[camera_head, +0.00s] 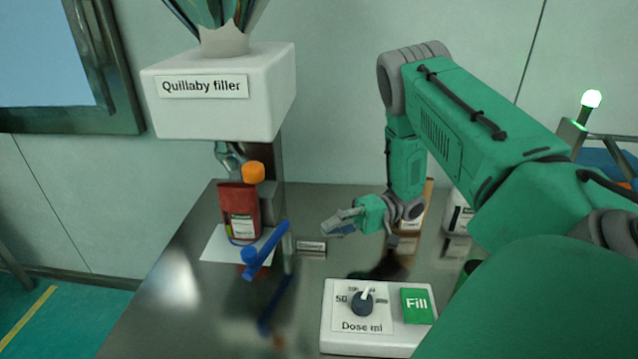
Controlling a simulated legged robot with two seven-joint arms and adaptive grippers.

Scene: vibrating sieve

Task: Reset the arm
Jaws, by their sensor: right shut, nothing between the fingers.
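My right arm, green with grey joints, comes in from the right. Its right gripper (343,221) is above the steel table, left of the forearm, with its fingers pointing left. It is shut and empty, apart from the red pouch (239,212) and the control box. My left gripper is not in view.
The white Quillaby filler (218,88) stands at the back left above the red pouch and an orange cap (253,172). The dose control box (378,340) with a green Fill button (416,304) is at the front. Containers stand behind my arm.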

